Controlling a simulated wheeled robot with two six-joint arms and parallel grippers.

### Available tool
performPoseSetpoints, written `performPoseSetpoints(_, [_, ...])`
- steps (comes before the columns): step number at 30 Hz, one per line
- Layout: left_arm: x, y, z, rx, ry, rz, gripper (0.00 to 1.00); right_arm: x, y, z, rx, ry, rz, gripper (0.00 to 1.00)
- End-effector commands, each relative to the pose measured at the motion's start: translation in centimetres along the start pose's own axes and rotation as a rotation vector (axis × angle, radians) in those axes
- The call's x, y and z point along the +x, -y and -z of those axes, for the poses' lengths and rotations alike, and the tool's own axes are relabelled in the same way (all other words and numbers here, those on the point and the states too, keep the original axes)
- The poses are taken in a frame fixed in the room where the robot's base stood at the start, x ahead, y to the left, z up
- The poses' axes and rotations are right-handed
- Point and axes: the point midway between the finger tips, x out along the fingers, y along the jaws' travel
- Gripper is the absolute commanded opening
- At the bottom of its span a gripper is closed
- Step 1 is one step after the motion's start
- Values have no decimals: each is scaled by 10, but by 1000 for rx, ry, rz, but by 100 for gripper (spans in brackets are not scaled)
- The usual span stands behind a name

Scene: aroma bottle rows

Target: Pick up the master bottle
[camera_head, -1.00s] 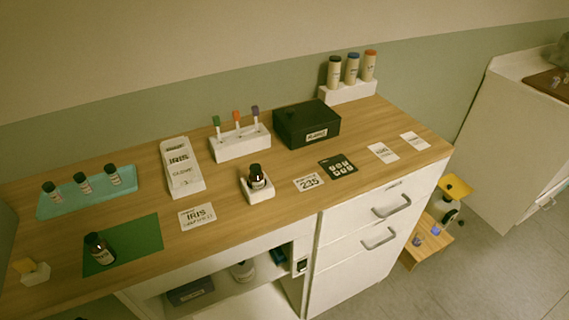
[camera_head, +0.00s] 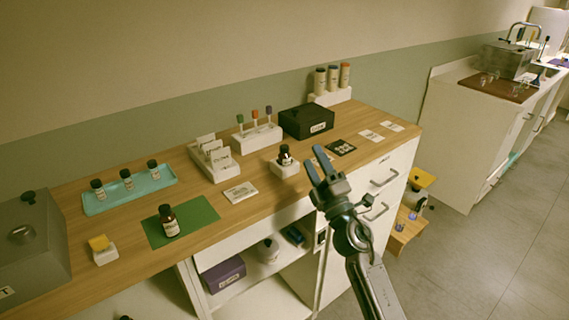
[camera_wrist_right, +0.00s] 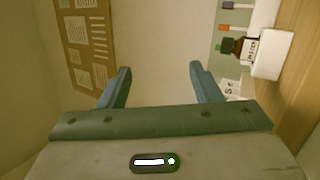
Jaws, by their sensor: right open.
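A dark bottle with a black cap (camera_head: 285,157) stands upright in a small white holder (camera_head: 284,170) mid-counter. Another dark bottle (camera_head: 168,222) stands on a green mat (camera_head: 201,211) nearer the front left. No readable label shows which one is the master bottle. My right gripper (camera_head: 318,164) is open and empty, to the right of the held bottle and apart from it. In the right wrist view, the open fingers (camera_wrist_right: 160,80) have nothing between them; the bottle (camera_wrist_right: 241,46) and its white holder (camera_wrist_right: 272,54) show sideways at upper right. My left gripper is out of view.
A teal tray (camera_head: 158,186) holds three small bottles. A rack with coloured-cap sticks (camera_head: 257,140), a card holder (camera_head: 214,160) and a black box (camera_head: 306,121) stand behind. A printed card (camera_head: 240,193) lies near the holder. Drawer handles (camera_head: 384,178) project below the counter.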

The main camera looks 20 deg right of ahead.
Motion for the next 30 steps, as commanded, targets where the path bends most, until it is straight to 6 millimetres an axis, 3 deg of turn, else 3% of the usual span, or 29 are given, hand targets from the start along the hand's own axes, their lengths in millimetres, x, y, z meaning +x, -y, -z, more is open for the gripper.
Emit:
performPoseSetpoints(3, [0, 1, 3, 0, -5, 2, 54, 35, -18, 28, -198, -194, -70, 58])
performPoseSetpoints(6, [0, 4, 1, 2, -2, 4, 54, 61, -22, 55, -395, -387, -100, 58])
performPoseSetpoints(10, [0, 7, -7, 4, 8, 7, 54, 89, -11, 83, -679, -670, -89, 58])
performPoseSetpoints(13, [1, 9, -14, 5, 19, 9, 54, 104, 4, 89, -885, -886, -28, 58])
performPoseSetpoints(16, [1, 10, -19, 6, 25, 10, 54, 114, 18, 79, -1063, -1095, 77, 58])
performPoseSetpoints(20, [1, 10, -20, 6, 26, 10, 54, 121, 26, 49, -1227, -1331, 266, 58])
performPoseSetpoints(24, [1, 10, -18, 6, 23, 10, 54, 119, 20, 14, -1306, -1512, 470, 58])
performPoseSetpoints(30, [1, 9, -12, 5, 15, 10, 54, 114, 7, -13, -1320, -1631, 638, 58])
